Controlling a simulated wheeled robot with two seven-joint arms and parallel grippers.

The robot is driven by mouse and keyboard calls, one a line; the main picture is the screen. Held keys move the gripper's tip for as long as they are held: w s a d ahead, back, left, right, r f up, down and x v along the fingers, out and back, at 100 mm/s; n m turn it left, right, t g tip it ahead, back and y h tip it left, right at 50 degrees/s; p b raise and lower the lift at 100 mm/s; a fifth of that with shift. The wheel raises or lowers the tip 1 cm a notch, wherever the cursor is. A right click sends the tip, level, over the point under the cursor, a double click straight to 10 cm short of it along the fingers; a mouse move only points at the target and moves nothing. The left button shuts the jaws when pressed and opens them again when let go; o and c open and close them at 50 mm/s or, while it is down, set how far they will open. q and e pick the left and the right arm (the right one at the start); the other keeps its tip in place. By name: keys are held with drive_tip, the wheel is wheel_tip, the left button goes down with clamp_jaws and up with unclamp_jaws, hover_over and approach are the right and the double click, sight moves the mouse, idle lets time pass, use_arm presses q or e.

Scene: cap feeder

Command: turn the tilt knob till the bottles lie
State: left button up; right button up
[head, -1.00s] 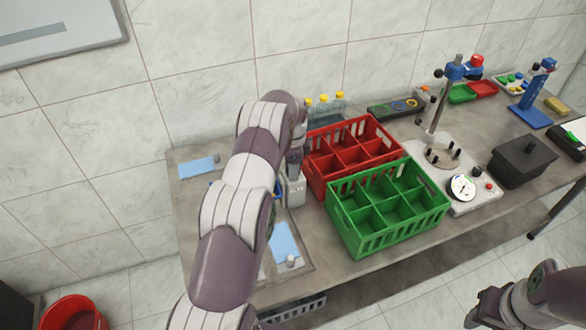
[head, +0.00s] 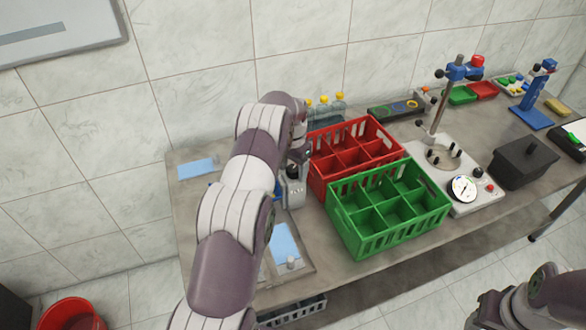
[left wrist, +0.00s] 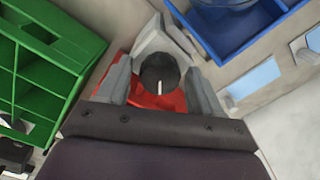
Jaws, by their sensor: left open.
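The dark round tilt knob (left wrist: 159,72) has a white mark and sits on a pale grey housing. It shows in the left wrist view between the fingers of my left gripper (left wrist: 160,88), which is open. The gap on either side looks clear, but I cannot tell how far above the knob the fingertips are. In the head view, the grey housing (head: 294,192) stands left of the crates, and my left arm partly hides the gripper. Several bottles (head: 325,108) with yellow caps stand upright behind the red crate. My right gripper (head: 488,308) is at the lower right, its fingers unclear.
A red crate (head: 312,142) and a green crate (head: 352,243) with compartments stand right of the housing. A blue tray (left wrist: 238,50) lies close by in the left wrist view. A stand with a gauge (head: 464,189) and a black box (head: 522,160) are farther right.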

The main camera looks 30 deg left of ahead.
use_arm(q)
drive_tip(key=c, duration=1)
drive_tip(key=m, duration=0.5)
drive_tip(key=shift+m, duration=0.4)
drive_tip(key=m, duration=0.4)
drive_tip(key=shift+b, duration=0.3)
drive_tip(key=o, duration=1)
